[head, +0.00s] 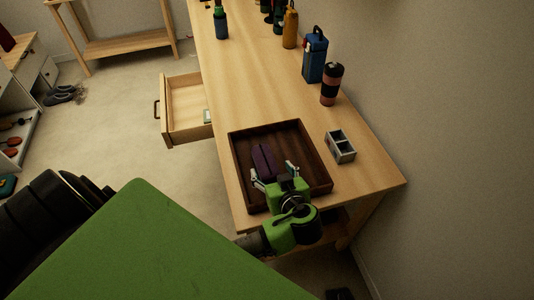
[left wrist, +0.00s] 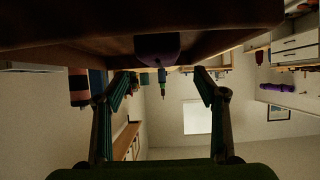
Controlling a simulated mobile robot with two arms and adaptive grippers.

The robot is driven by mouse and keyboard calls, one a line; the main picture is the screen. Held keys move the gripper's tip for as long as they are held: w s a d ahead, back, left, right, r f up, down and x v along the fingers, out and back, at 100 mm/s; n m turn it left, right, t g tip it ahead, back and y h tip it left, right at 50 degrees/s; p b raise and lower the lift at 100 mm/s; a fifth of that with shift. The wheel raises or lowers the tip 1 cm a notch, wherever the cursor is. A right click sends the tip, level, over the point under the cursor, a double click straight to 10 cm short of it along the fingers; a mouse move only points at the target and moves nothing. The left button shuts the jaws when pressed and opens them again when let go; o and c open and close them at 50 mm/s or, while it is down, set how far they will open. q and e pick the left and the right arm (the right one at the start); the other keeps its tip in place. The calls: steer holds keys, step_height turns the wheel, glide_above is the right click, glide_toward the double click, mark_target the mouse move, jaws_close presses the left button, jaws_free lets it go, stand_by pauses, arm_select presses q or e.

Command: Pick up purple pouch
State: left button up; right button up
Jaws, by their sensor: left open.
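The purple pouch (head: 264,163) lies in a dark wooden tray (head: 321,152) at the near end of the table. My left gripper (head: 274,172) is over the tray's near part, with its fingers spread to either side of the pouch's near end. I cannot tell whether a finger touches it. In the left wrist view the pouch (left wrist: 157,47) shows at top centre, and the open, empty fingers (left wrist: 163,77) stand apart below it. The tray (left wrist: 60,50) fills the top of that view. My right gripper is not in view.
A small grey divided box (head: 340,147) stands right of the tray. A banded tumbler (head: 331,84), a blue container (head: 314,57) and several bottles stand farther back. An open drawer (head: 188,108) juts out left. The table middle (head: 245,75) is clear.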

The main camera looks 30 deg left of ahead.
mark_target(266, 162)
arm_select(q)
steer(key=x, duration=0.2)
steer(key=shift+w+a, duration=0.2)
steer(key=shift+w, duration=0.05)
steer(key=shift+w+a+f, duration=0.1)
steer(key=shift+w+f, duration=0.1)
steer(key=shift+w+a+p, duration=0.15)
steer(key=shift+a+p, duration=0.05)
steer(key=shift+p, duration=0.1)
steer(key=p+x, duration=0.1)
steer(key=x, duration=0.3)
steer(key=shift+w+a+f, duration=0.1)
steer(key=shift+a+f, duration=0.15)
steer(key=shift+a, duration=0.1)
steer(key=c, duration=1.1)
steer(key=shift+c, duration=0.9)
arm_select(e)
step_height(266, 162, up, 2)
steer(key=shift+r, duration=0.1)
